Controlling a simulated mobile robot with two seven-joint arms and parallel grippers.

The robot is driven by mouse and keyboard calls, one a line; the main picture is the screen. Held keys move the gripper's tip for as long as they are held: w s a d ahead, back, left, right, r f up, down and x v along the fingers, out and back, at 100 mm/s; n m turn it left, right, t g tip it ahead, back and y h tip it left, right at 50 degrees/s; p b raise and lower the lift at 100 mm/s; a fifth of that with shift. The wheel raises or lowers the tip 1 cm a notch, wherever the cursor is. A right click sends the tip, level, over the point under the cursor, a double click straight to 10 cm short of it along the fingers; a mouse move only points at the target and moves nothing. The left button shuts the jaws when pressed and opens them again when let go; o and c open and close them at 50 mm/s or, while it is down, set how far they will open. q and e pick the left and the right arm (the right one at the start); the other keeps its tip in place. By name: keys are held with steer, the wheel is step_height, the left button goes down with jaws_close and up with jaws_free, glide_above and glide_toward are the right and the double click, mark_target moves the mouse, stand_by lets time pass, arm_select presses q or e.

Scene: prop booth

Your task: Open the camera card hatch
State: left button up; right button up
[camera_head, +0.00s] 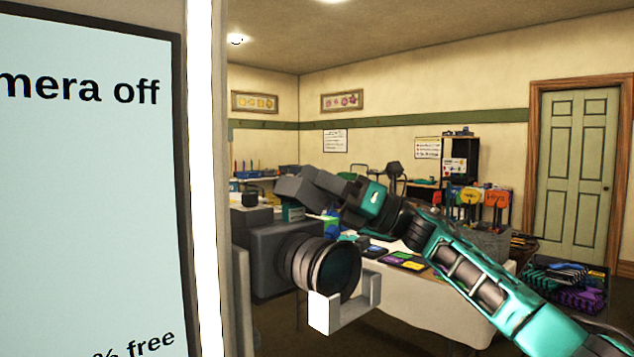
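A dark grey camera (272,250) with a large round lens (335,270) stands in the middle left of the head view. Its left part is hidden behind a near panel, and I cannot make out a card hatch on it. My teal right arm comes in from the lower right. Its dark gripper (297,188) is just above the camera in the picture; whether it touches the camera is unclear. The fingers overlap from this angle, so their opening does not show. My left gripper is not in view.
A large screen (85,190) reading "mera off" and "% free" fills the left side. A pale U-shaped bracket (322,315) shows below the lens. A white-covered table (420,305) stands behind the arm. Dark crates (560,275) and a green door (578,175) are at right.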

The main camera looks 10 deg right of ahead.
steer(key=o, duration=0.4)
steer(key=shift+c, duration=0.2)
steer(key=b+v, duration=0.2)
steer(key=v, duration=1.1)
